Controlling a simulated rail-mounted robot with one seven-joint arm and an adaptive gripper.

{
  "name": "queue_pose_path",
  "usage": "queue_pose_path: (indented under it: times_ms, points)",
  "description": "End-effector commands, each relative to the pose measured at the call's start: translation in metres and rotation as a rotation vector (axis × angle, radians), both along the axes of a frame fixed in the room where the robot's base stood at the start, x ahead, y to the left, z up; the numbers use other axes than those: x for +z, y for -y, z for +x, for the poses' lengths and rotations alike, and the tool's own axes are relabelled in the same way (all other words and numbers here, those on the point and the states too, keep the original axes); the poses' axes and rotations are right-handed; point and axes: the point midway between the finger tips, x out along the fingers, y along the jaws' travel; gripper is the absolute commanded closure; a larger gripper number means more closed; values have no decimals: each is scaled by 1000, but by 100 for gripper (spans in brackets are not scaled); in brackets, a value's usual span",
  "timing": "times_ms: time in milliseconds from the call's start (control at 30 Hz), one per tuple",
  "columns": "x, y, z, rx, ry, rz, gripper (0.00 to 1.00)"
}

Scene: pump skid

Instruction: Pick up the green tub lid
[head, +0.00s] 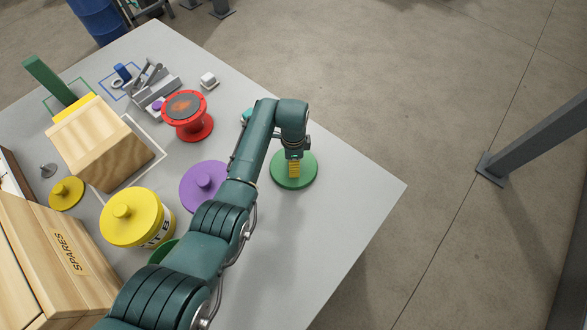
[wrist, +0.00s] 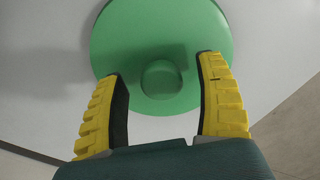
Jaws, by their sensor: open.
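The green tub lid (head: 288,181) is a flat disc lying on the grey table, near its right side. In the wrist view the lid (wrist: 115,35) faces me with a round knob (wrist: 161,79) at its middle. My gripper (head: 293,176) is above the lid, pointing down. In the wrist view my gripper (wrist: 159,88) has its two yellow fingers open, one on each side of the knob with gaps between. I cannot tell how high the fingertips are above the lid. In the head view the knob is hidden behind the gripper.
A purple lid (head: 200,184) lies left of my arm. A red flanged spool (head: 193,127) stands behind it. A yellow-lidded tub (head: 130,218), a small yellow lid (head: 66,193), a wooden block (head: 100,145) and a SPARES crate (head: 65,255) are further left. The table (head: 350,200) right of the green lid is clear.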

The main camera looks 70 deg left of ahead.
Motion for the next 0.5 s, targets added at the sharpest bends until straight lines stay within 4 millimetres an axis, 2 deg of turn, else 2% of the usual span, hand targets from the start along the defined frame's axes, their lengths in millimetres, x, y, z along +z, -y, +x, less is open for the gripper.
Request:
queue_pose_path:
  times_ms: [167,267,500]
  points:
    - [3,-1,1,0,2,3,29]
    - [3,-1,1,0,2,3,46]
    - [2,-1,1,0,2,2,92]
